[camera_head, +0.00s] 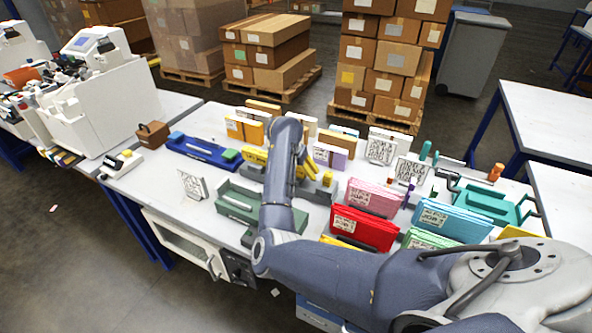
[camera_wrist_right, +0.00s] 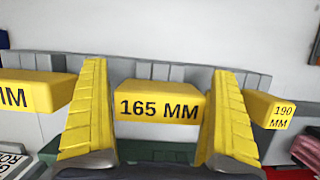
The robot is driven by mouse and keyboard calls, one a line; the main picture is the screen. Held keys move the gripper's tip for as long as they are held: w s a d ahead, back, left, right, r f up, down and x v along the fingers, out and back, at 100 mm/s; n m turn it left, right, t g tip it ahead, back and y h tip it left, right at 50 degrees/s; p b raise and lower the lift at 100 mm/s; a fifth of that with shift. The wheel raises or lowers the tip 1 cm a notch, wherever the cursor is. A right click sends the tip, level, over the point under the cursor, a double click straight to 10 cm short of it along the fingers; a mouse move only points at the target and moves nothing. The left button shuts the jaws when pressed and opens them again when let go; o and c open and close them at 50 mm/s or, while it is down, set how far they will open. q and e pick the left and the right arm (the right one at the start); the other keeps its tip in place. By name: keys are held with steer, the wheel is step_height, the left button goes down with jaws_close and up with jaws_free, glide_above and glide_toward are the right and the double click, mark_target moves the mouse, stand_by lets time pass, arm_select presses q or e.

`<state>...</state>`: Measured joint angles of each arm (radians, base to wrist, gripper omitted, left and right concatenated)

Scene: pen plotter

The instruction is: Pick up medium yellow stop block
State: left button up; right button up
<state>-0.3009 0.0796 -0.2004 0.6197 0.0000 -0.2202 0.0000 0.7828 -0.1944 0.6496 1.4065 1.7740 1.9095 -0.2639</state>
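The medium yellow stop block (camera_wrist_right: 158,107), marked "165 MM", sits in the middle of the right wrist view. The yellow-padded fingers of my right gripper (camera_wrist_right: 160,75) stand open on either side of it, with the block showing between them. A longer yellow block (camera_wrist_right: 35,92) is at the left and a shorter one (camera_wrist_right: 272,109), marked "190 MM", at the right. In the head view my right gripper (camera_head: 305,172) is low over the grey rack (camera_head: 318,193), between a yellow block on the left (camera_head: 254,155) and one on the right (camera_head: 327,178). My left gripper is out of view.
A green tray (camera_head: 236,203) and a blue tray (camera_head: 202,150) lie left of my right arm. Red folders (camera_head: 364,229), pink folders (camera_head: 374,197) and light-blue folders (camera_head: 450,221) stand to the right. A white sign (camera_head: 193,185) stands near the front. Bare tabletop shows at left.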

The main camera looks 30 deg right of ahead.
steer(key=c, duration=1.2)
steer(key=shift+o, duration=0.2)
steer(key=shift+r, duration=0.1)
